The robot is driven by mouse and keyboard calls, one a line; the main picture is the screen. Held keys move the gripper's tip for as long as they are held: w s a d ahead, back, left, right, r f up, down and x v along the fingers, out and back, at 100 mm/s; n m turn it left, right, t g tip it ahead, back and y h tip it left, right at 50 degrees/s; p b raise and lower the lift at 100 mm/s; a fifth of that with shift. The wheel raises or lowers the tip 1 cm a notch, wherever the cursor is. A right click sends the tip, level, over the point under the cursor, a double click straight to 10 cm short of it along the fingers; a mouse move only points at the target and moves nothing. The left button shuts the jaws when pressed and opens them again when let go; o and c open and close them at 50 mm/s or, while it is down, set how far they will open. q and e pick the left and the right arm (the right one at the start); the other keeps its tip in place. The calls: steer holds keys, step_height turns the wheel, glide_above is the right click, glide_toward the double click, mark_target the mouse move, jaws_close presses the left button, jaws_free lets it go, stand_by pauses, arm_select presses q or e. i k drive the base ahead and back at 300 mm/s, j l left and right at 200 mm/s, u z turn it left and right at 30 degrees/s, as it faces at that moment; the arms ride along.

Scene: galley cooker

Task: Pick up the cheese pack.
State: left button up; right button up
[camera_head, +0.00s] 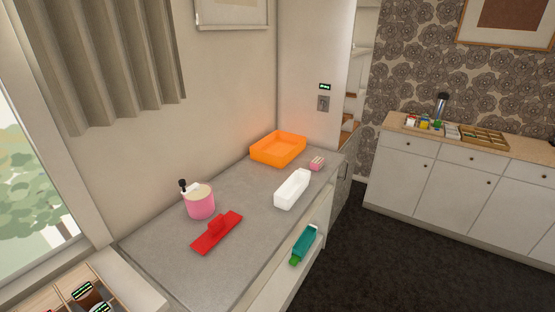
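I cannot make out for certain which item is the cheese pack. Several small coloured packs (424,125) stand on the far sideboard at the right, one with yellow on it, too small to read. Neither of my grippers is in view.
The near grey counter (165,250) holds a pink pot (201,206), a red tool (217,232), a white tray (292,189), an orange tray (278,149) and a small pink block (317,163). A teal item (303,245) lies on its lower shelf. Dark floor (400,260) before the sideboard (450,186) is clear.

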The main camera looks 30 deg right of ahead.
mark_target(317, 163)
steer(key=i+l+u, duration=0.2)
steer(key=l+u, duration=0.3)
steer(key=l, duration=0.95)
steer(key=l+u, duration=0.45)
steer(key=l, duration=1)
